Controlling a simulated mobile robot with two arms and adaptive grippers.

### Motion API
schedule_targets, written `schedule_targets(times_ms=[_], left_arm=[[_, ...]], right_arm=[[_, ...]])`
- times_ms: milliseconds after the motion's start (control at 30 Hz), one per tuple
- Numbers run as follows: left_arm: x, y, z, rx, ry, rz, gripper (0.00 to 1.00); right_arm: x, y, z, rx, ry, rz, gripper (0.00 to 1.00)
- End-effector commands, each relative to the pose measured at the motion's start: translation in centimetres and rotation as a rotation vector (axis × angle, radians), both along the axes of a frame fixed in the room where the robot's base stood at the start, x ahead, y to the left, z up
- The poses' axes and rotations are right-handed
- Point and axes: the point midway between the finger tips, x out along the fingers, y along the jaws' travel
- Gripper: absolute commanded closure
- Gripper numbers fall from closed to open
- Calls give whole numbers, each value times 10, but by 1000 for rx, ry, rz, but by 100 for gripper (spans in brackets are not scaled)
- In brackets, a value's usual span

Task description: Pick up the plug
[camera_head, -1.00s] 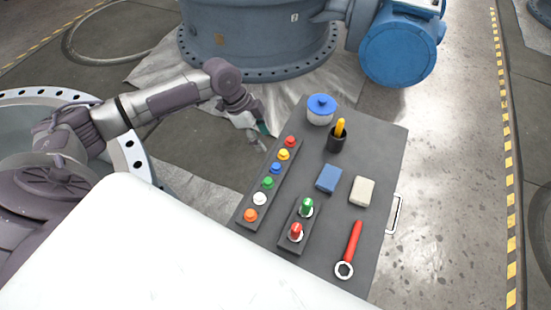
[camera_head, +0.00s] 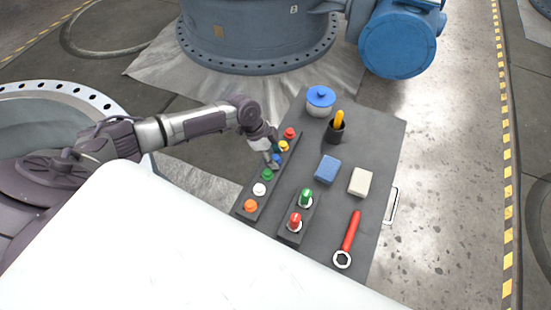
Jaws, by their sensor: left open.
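Several coloured plugs stand in a row on a long dark strip (camera_head: 251,216): red (camera_head: 290,133), yellow (camera_head: 284,146), blue (camera_head: 277,158), green (camera_head: 268,174), white (camera_head: 259,189) and orange (camera_head: 250,206). A shorter dark block holds a green plug (camera_head: 306,196) and a red plug (camera_head: 295,221). My left gripper (camera_head: 273,163) is open, pointing down over the long strip at the blue plug, which it partly hides. I cannot tell whether the fingers touch that plug. My right gripper is not in view.
The dark table (camera_head: 376,130) also holds a blue-lidded pot (camera_head: 319,101), a black cup with a yellow item (camera_head: 335,131), a blue block (camera_head: 328,169), a light block (camera_head: 360,182) and a red-handled ring wrench (camera_head: 350,232). A large valve (camera_head: 255,35) stands behind.

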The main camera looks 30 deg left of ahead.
Motion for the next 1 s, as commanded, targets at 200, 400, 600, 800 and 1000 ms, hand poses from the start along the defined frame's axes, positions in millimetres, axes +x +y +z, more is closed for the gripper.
schedule_targets(times_ms=[200, 400, 600, 800, 1000], left_arm=[[0, 0, 0, 0, -1, 0, 56], [0, 0, 0, 0, 0, 0, 80], [0, 0, 1, 0, 0, 0, 80], [1, 0, 8, -1, -1, 0, 80], [1, 0, 36, 0, -6, -2, 80]], right_arm=[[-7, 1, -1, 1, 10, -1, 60], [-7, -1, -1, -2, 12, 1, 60], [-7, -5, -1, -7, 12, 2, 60], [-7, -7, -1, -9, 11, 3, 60], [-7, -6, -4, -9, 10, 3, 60]])
